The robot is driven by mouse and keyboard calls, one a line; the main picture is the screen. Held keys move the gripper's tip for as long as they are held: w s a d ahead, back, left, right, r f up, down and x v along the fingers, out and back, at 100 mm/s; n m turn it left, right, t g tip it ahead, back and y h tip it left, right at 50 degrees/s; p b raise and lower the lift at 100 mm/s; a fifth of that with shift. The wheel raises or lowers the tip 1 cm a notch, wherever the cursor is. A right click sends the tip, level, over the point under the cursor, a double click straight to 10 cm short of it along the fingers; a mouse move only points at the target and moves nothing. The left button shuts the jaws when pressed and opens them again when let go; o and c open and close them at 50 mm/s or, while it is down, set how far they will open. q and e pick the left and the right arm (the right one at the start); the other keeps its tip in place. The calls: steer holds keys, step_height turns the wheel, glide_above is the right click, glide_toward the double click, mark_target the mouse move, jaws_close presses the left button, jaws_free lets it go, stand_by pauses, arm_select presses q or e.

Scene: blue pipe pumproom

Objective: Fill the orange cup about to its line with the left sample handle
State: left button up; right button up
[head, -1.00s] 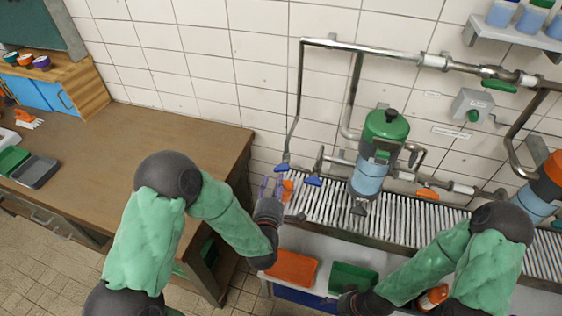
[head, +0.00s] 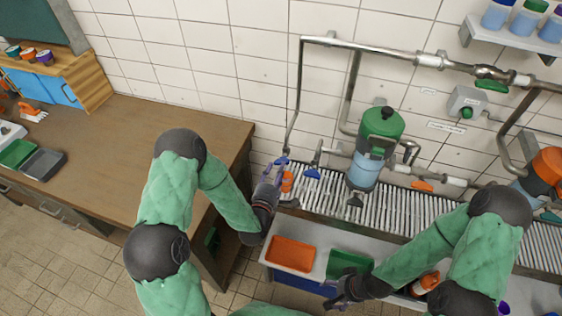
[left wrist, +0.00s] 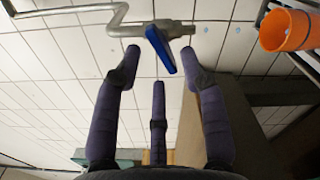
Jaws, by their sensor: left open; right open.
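The left sample handle (head: 282,161) is a blue lever on a thin steel pipe at the left end of the grated drain. In the left wrist view the blue handle (left wrist: 160,48) hangs between and just beyond my open fingertips; contact cannot be told. The orange cup (head: 287,182) stands beneath the outlet on the left end of the grating. It also shows at the upper right of the left wrist view (left wrist: 288,30); its contents and line are not visible. My left gripper (head: 274,170) is open and empty beside handle and cup. My right gripper (head: 342,292) is open near the green tray.
Another blue handle (head: 312,173) and a green-topped vessel (head: 378,135) stand to the right. An orange tray (head: 291,253) and a green tray (head: 348,264) lie below the grating (head: 400,212). A wooden bench (head: 120,150) is at the left, mostly clear.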

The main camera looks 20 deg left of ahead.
mark_target(280, 164)
arm_select(q)
steer(key=shift+w+d, duration=0.1)
steer(key=shift+w, duration=2.15)
jaws_close()
